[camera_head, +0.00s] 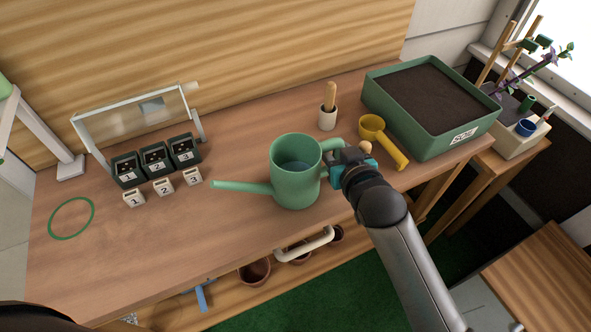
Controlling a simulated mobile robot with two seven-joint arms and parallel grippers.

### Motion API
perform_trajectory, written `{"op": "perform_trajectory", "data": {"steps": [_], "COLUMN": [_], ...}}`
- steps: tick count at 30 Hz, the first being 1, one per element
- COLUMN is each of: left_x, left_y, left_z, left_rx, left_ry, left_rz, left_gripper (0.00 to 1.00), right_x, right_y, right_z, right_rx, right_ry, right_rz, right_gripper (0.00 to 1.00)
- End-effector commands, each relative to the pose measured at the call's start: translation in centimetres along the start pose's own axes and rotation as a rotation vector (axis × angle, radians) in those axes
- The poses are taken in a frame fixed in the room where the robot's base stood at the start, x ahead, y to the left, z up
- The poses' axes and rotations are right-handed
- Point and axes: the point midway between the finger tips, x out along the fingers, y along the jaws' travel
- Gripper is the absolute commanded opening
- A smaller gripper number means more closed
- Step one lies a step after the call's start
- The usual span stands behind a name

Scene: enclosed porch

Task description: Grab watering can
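The green watering can (296,180) stands upright on the wooden workbench, its long spout pointing left and its handle on the right side. My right gripper (338,168) is at the handle, coming in from the lower right. Its fingers overlap the handle and partly hide it. I cannot tell whether they are closed on it. My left gripper is not in view.
A yellow scoop (373,129) lies close behind my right gripper, beside a green soil tray (431,145). A small pot with a wooden-handled tool (327,118) stands behind the can. Numbered pots (157,161) and a green ring (51,226) are to the left.

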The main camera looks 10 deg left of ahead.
Motion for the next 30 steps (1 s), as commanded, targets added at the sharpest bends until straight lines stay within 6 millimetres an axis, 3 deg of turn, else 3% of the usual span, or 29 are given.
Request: {"op": "perform_trajectory", "data": {"steps": [2,13,30], "left_x": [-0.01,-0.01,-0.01], "left_y": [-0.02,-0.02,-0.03], "left_z": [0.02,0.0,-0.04], "left_rx": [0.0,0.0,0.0], "left_ry": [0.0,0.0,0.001], "left_rz": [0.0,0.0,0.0], "left_gripper": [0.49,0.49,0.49], "right_x": [-0.02,-0.05,-0.05], "right_y": [-0.01,0.0,0.01], "right_z": [0.0,0.03,0.06], "right_rx": [0.0,0.0,0.0], "right_ry": [0.0,-0.001,-0.001], "right_rz": [0.0,0.0,0.0], "right_gripper": [0.4,0.0,0.0]}}
